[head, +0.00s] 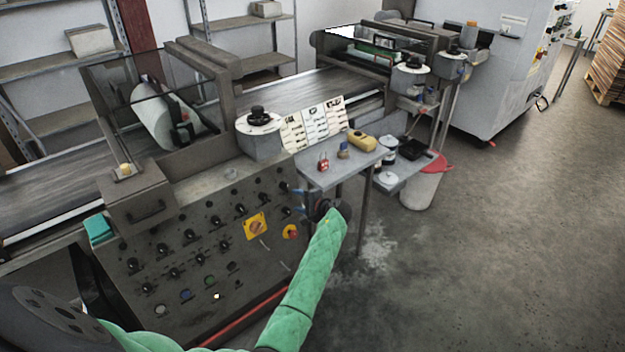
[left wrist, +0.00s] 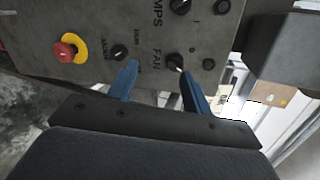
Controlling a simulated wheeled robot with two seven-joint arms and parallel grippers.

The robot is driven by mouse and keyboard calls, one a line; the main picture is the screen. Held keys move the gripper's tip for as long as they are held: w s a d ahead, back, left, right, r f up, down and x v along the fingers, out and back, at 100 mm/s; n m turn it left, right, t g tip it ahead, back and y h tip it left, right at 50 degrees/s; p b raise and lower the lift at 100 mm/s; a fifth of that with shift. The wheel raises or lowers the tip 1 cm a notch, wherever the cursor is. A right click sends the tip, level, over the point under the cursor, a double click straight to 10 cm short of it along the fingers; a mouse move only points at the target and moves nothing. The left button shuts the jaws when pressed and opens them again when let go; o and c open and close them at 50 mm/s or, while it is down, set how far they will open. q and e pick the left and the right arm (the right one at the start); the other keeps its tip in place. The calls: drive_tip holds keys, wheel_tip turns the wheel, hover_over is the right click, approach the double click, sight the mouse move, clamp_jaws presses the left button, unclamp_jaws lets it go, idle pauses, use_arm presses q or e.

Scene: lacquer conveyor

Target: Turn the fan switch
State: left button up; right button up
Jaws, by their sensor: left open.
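The fan switch is a black rotary knob (left wrist: 175,62) beside the printed word FAN on a grey control panel, seen in the left wrist view. In the head view it appears as a small dark knob (head: 283,187) at the panel's upper right. My left gripper (head: 300,200) has blue fingers and comes to the panel's right edge from the front. In the left wrist view the gripper (left wrist: 158,72) is open, with the knob between its fingertips, close to the right finger. I cannot tell whether that finger touches it. My right gripper is out of view.
A red stop button (left wrist: 66,50) on a yellow disc and an AUTO knob (left wrist: 118,52) sit left of the fan knob. A yellow switch plate (head: 256,226) is on the panel. A small side table (head: 335,172) holding locks and a yellow object stands behind the gripper.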

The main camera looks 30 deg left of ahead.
sight(287, 187)
use_arm(q)
drive_tip(key=shift+w+a+m+t+y+p, duration=0.25)
drive_tip(key=shift+w+a+m+p, duration=0.2)
drive_tip(key=shift+w+a+m, duration=0.55)
drive_tip(key=shift+w+a+m+t+y+p, duration=0.2)
drive_tip(key=shift+w+a+m+p, duration=0.25)
drive_tip(key=shift+a, duration=0.9)
drive_tip(key=shift+w+a+m+t+y+p, duration=0.15)
drive_tip(key=shift+w+a+m+y+p, duration=0.2)
drive_tip(key=shift+w+a+m, duration=0.6)
drive_tip(key=shift+s+a+n, duration=0.2)
drive_tip(key=shift+a+n, duration=0.05)
drive_tip(key=shift+n, duration=0.05)
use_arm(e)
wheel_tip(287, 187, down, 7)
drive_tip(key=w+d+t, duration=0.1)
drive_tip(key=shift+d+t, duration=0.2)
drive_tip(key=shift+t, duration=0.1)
use_arm(q)
drive_tip(key=shift+f, duration=0.1)
drive_tip(key=c, duration=0.9)
